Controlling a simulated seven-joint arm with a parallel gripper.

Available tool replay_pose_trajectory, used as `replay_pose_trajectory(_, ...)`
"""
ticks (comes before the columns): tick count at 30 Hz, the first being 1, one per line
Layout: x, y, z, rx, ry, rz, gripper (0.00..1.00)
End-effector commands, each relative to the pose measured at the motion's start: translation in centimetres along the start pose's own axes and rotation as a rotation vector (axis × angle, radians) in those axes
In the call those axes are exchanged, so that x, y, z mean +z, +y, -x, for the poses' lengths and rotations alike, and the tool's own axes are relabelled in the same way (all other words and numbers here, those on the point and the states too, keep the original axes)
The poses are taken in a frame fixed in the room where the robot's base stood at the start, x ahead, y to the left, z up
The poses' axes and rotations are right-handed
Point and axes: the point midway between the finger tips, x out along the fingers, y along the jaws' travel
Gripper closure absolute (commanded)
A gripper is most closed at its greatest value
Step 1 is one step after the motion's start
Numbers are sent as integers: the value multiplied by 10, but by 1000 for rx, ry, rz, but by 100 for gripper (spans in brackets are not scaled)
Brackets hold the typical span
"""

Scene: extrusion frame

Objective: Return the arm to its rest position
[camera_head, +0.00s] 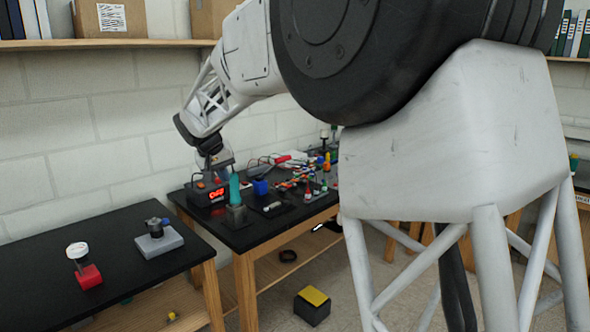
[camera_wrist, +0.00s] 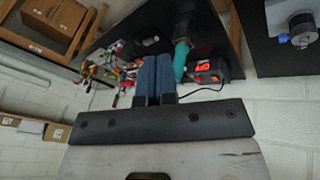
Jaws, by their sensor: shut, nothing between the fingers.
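My gripper shows in the wrist view (camera_wrist: 153,60) with its two blue fingers side by side, shut and empty. In the head view my arm reaches over to the left, and its wrist end is above the back of the middle black-topped table (camera_head: 255,228). The fingertips are hard to make out there. A teal upright object (camera_head: 235,189) and a black box with a red lit display (camera_head: 207,192) stand below and near the wrist. In the wrist view the teal object (camera_wrist: 181,60) appears just right of the fingers; I cannot tell the gap.
Several small coloured parts (camera_head: 305,180) and a blue block (camera_head: 260,187) crowd the middle table. The left table (camera_head: 110,225) holds a red-based item (camera_head: 88,277) and a grey-based device (camera_head: 158,241). A shelf with boxes (camera_head: 110,43) runs along the wall. A yellow-topped black box (camera_head: 312,306) is on the floor.

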Motion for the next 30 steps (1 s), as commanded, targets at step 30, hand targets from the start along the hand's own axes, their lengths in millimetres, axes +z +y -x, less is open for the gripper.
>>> replay_pose_trajectory(30, 242, 196, 37, -98, -90, -131, 100)
